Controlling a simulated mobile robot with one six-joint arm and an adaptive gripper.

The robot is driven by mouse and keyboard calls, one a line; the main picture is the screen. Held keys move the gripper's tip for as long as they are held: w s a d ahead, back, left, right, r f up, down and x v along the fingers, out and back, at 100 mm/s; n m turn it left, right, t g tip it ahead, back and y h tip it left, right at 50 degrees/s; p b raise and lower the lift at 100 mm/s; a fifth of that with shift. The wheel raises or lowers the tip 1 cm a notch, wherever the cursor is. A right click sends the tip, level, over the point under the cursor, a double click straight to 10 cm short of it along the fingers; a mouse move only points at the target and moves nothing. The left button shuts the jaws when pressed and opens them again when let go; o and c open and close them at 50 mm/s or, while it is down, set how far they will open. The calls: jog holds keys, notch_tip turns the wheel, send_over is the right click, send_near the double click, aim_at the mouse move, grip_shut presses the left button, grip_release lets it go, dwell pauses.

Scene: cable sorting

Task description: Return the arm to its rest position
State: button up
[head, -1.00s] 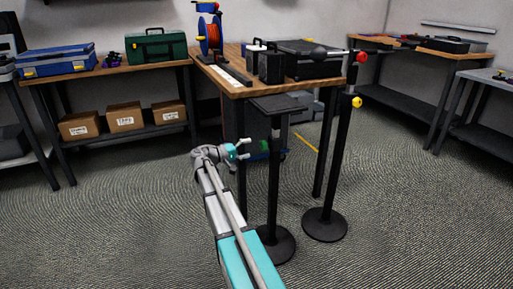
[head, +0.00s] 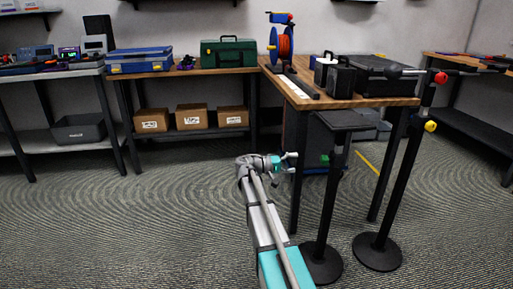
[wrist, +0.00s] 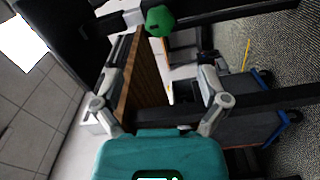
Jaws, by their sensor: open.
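My gripper (head: 290,162) is at the end of my grey and teal arm, low in front of the wooden table, left of a black stand. It points to the right in the head view. In the wrist view its two grey fingers (wrist: 165,88) are spread apart with nothing between them, so it is open and empty. The teal gripper body fills the bottom of that view.
The wooden table (head: 290,93) carries an orange cable reel (head: 284,45) and black cases. Two black stands (head: 325,200) (head: 385,200) rise close right of my gripper. A back bench holds a green toolbox (head: 228,52) and blue case (head: 140,60). Floor at left is clear.

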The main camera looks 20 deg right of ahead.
jog(key=s+a+f+n+t+y+p, duration=0.25)
jog(key=s+a+f+y, duration=0.2)
jog(key=a, duration=0.25)
jog(key=s+a+f+n+t+y+p, duration=0.1)
jog(key=s+a+f+y+p, duration=0.2)
jog(key=s+a+f+y, duration=0.25)
jog(key=s+a+r+n+y+p, duration=0.15)
jog(key=s+a+y, duration=0.3)
jog(key=a, duration=0.45)
jog(key=s+a+y+p, duration=0.3)
jog(key=s+a, duration=0.2)
jog(key=a, duration=0.4)
notch_tip(320, 180, up, 37)
jog(key=p, duration=3.7)
jog(key=shift+a+t, duration=0.15)
jog(key=shift+t, duration=0.3)
jog(key=shift+s+f, duration=0.1)
jog(key=shift+f, duration=0.05)
